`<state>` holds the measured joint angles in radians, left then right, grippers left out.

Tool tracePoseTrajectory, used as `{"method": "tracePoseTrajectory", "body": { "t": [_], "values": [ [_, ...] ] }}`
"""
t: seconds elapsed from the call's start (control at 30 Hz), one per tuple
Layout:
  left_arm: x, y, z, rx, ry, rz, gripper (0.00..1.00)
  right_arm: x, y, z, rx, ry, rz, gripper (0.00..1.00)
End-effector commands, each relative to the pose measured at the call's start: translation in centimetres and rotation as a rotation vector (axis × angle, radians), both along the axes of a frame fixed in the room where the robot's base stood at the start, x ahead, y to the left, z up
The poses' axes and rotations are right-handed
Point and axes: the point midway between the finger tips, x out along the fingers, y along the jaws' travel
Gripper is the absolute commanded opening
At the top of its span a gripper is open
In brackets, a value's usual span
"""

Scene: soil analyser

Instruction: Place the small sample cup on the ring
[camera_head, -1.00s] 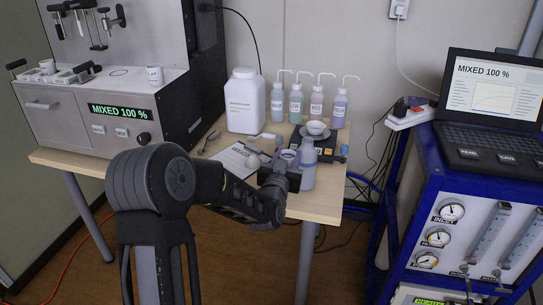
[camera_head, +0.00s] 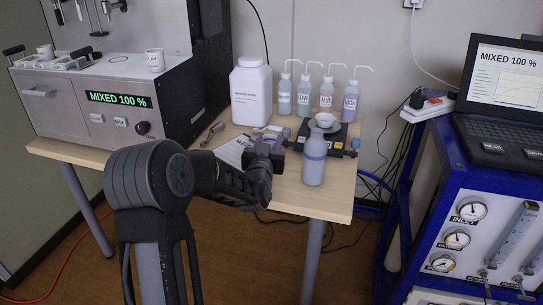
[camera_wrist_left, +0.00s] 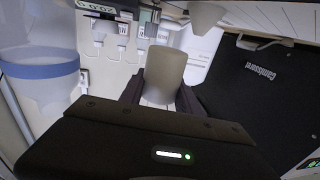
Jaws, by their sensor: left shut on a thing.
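My left gripper (camera_head: 266,150) is over the table, just left of the bottle with the blue band (camera_head: 314,160). In the left wrist view its fingers (camera_wrist_left: 160,95) are shut on a small, pale grey cup (camera_wrist_left: 164,72). The cup is mostly hidden by the gripper in the head view. A dark ring (camera_head: 118,57) is marked on the flat top of the analyser (camera_head: 75,85), at the back left. It is empty. A white labelled cup (camera_head: 155,61) stands to the right of the ring. My right gripper is not in view.
A large white jar (camera_head: 250,95) and several wash bottles (camera_head: 327,92) stand at the back of the table (camera_head: 285,195). A scale with a white dish (camera_head: 327,119) stands behind the banded bottle. White trays (camera_head: 62,62) sit left of the ring. A blue cart (camera_head: 445,185) is on the right.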

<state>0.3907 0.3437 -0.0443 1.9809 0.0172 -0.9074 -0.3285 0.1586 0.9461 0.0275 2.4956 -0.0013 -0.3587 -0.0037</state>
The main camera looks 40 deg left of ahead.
Motion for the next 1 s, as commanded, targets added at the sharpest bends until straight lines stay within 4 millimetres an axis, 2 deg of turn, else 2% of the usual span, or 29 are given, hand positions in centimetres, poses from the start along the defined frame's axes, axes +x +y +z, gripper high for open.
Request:
{"method": "tracePoseTrajectory", "body": {
  "t": [0.03, 0.13, 0.47, 0.8, 1.0],
  "values": [
    [0.0, 0.0, -1.2, 0.0, 0.003, -0.001, 0.0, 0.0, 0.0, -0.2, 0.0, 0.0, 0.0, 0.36],
    [0.0, -0.1, -2.4, 0.0, 0.001, -0.001, 0.0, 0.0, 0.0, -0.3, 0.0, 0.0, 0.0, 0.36],
    [0.0, 0.0, -2.7, 0.0, -0.001, -0.001, 0.0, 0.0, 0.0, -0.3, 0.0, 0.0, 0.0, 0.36],
    [0.0, -0.1, -6.4, 0.0, 0.001, -0.002, 0.0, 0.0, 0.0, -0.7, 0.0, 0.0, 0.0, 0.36],
    [0.0, -0.1, -6.4, 0.001, -0.002, -0.001, 0.0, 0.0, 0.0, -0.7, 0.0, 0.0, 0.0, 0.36]
  ]
}}
